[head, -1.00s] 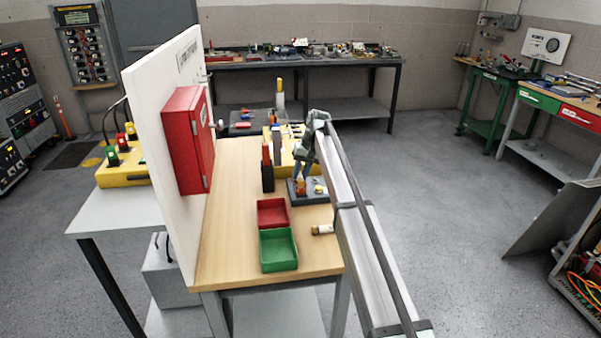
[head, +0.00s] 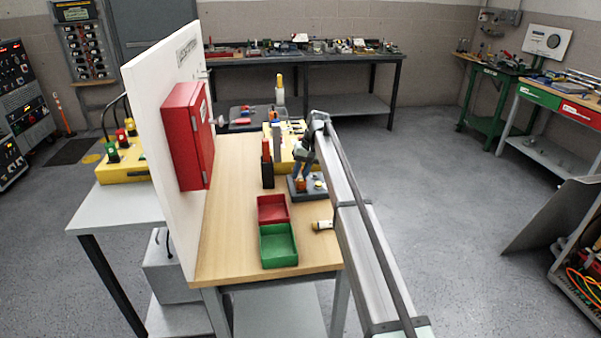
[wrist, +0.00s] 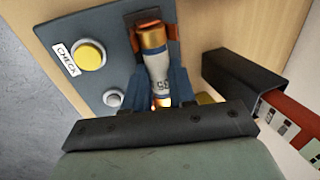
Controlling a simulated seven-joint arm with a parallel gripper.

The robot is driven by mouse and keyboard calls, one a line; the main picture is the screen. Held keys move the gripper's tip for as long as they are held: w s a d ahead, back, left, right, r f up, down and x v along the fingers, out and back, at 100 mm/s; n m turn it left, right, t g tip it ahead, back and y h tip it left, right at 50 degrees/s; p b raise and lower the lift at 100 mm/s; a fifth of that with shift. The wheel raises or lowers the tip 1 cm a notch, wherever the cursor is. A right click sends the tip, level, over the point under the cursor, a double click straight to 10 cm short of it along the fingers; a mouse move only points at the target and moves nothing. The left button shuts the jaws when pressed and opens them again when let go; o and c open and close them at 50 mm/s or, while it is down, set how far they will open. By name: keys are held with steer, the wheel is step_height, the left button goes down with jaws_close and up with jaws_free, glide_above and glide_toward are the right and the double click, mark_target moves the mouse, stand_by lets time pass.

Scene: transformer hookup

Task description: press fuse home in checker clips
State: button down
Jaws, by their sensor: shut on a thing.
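The checker is a blue-grey box (wrist: 85,22) with a yellow button beside a CHECK label and a small grey round part. In the head view the checker (head: 318,196) sits near the table's right edge. The fuse (wrist: 157,68) has a pale printed body and copper end caps. My gripper (wrist: 161,92) is shut on its body, one finger on each side. The fuse's far cap lies at the far checker clip (wrist: 149,22). The near end and near clip are mostly hidden by my gripper. I cannot tell how deep the fuse sits. My gripper also shows in the head view (head: 302,176).
A black holder (wrist: 245,72) with a red tool stands close to the right of the checker in the wrist view. Another fuse-like cylinder (head: 322,225) lies on the table near the red tray (head: 288,212) and green tray (head: 279,263). A yellow box (head: 284,163) stands behind.

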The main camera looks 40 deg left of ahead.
steer(key=c, duration=0.8)
jaws_free()
steer(key=shift+c, duration=0.2)
steer(key=shift+r, duration=2.5)
steer(key=v, duration=1.3)
steer(key=shift+r, duration=0.4)
steer(key=shift+d, duration=0.1)
